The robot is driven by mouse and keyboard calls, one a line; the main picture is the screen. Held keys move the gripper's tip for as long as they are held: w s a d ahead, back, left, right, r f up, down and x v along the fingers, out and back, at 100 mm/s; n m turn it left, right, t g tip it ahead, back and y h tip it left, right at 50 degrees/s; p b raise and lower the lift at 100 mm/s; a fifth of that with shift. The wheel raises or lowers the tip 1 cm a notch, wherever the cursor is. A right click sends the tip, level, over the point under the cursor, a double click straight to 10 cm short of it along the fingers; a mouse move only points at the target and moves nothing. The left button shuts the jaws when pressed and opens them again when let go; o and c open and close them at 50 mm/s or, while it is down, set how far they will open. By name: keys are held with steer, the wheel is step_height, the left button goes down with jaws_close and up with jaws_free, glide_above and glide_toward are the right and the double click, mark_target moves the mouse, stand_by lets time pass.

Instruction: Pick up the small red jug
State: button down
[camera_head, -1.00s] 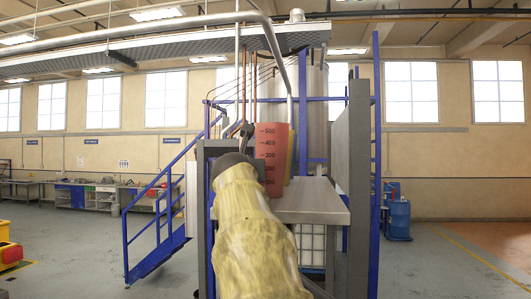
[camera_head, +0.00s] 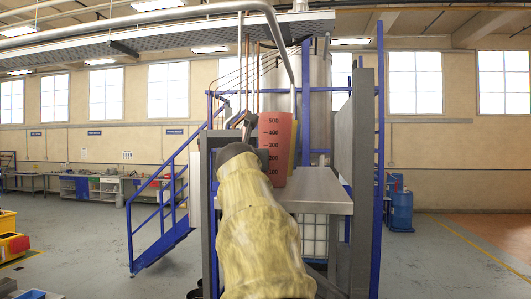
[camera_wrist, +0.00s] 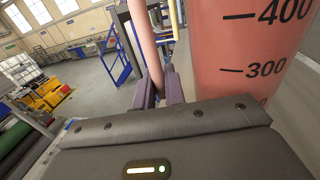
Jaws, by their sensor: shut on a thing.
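The red jug (camera_head: 275,150) has dark graduation marks up to 500. In the head view it stands nearly upright, leaning slightly, over the left part of a metal table (camera_head: 320,200). I cannot tell whether its base touches the table. My gripper (camera_head: 251,130) is at its left side, partly hidden behind my sleeved arm. In the wrist view, my gripper's fingers (camera_wrist: 160,92) are closed around the jug's pinkish handle (camera_wrist: 147,50). The jug's marked wall (camera_wrist: 235,50) fills the right of that view.
A yellow thing (camera_head: 293,150) shows just behind the jug's right edge. A grey upright panel (camera_head: 362,170) bounds the table on the right. A blue stair rail (camera_head: 160,205) stands to the left, and a large metal tank (camera_head: 318,75) behind. Open floor lies to the left.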

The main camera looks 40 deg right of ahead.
steer(key=shift+r, duration=0.15)
step_height(320, 180, up, 7)
steer(key=shift+s+r, duration=0.15)
steer(key=shift+r, duration=0.05)
steer(key=shift+w+r, duration=0.25)
steer(key=shift+r, duration=0.7)
steer(key=shift+s+r, duration=0.15)
steer(key=shift+r, duration=0.1)
